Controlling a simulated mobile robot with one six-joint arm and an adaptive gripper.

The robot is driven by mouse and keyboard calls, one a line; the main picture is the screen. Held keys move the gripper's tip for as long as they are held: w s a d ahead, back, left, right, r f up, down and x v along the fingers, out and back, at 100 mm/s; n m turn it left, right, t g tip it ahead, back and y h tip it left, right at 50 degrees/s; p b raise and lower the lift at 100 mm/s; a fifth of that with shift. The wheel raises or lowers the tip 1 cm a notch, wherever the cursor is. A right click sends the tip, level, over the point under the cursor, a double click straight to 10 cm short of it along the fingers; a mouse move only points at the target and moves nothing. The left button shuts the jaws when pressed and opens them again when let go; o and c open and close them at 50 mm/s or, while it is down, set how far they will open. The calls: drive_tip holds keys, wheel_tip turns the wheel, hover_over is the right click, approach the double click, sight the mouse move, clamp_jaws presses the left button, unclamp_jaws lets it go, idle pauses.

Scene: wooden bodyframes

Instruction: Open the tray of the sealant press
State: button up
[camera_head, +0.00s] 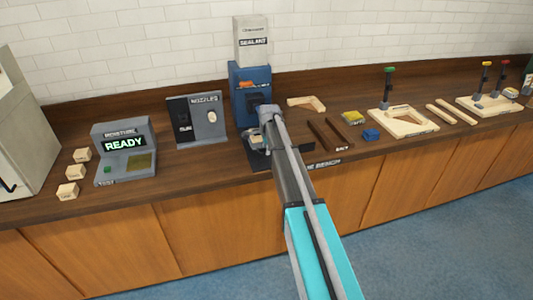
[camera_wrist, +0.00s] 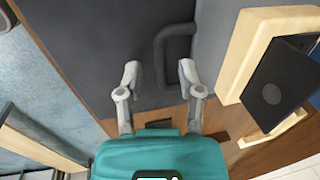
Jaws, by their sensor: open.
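The sealant press (camera_head: 250,92) is a blue machine at the back of the bench, with a grey box marked SEALANT (camera_head: 251,42) on top. A dark tray (camera_head: 257,160) shows low at its front, partly hidden by my arm. In the wrist view a dark grey panel (camera_wrist: 90,40), which looks like the tray, carries a dark loop handle (camera_wrist: 160,62). My gripper (camera_wrist: 158,72) is open, its two fingers on either side of the handle's near end. I cannot tell whether they touch it. In the head view my arm hides the fingertips.
A pale wooden frame (camera_wrist: 240,55) with a black pad stands close right of my fingers. The NOZZLES panel (camera_head: 197,120) and the READY moisture unit (camera_head: 124,152) stand left of the press. Dark strips (camera_head: 325,136) and a yellow box (camera_head: 352,118) lie to its right.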

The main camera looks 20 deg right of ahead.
drive_tip(key=shift+f, duration=0.4)
drive_tip(key=shift+c, duration=0.2)
clamp_jaws()
